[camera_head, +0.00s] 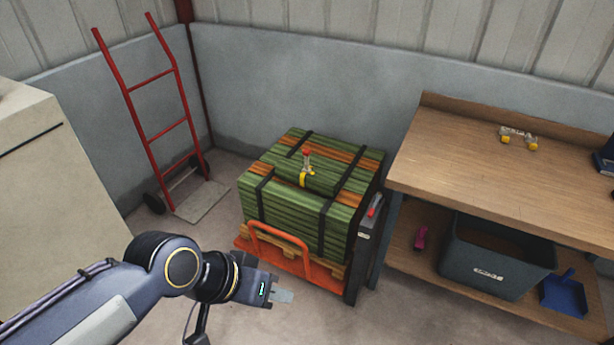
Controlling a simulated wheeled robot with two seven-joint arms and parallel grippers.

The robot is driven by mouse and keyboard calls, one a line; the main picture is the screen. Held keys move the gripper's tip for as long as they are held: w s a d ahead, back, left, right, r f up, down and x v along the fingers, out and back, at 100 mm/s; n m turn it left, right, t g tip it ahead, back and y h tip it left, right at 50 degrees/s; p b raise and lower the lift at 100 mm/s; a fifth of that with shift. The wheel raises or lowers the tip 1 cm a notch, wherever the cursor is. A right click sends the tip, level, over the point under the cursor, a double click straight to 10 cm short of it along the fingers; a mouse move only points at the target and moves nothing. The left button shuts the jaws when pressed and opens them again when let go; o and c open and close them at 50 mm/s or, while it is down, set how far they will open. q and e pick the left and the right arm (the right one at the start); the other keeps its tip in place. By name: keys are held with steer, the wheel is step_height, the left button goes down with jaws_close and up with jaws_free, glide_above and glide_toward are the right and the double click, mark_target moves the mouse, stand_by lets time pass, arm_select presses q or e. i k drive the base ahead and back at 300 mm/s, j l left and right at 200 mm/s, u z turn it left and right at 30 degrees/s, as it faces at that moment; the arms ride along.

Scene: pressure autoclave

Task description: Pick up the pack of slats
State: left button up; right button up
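The pack of slats (285,213) is a large stack of green slats with some orange-brown ones, bound with black straps. It sits on a wooden pallet on an orange lift platform (322,272) in the middle of the view. A small fitting with a red tip and a yellow tag (306,172) is on top of the pack. My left gripper (281,295) is in front of and below the pack, apart from it, over the floor. A pale grey piece shows at its tip; I cannot tell whether its fingers are open. My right gripper is out of view.
A red hand truck (158,132) leans at the back left wall. A wooden workbench (470,160) stands close on the right, with a dark bin (497,262) and a blue dustpan (563,294) on its lower shelf. A beige cabinet (45,190) is at left.

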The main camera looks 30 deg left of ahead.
mark_target(325, 183)
steer(key=u, duration=0.35)
steer(key=i+j+u, duration=0.9)
steer(key=i+u, duration=0.1)
steer(key=i, duration=1.1)
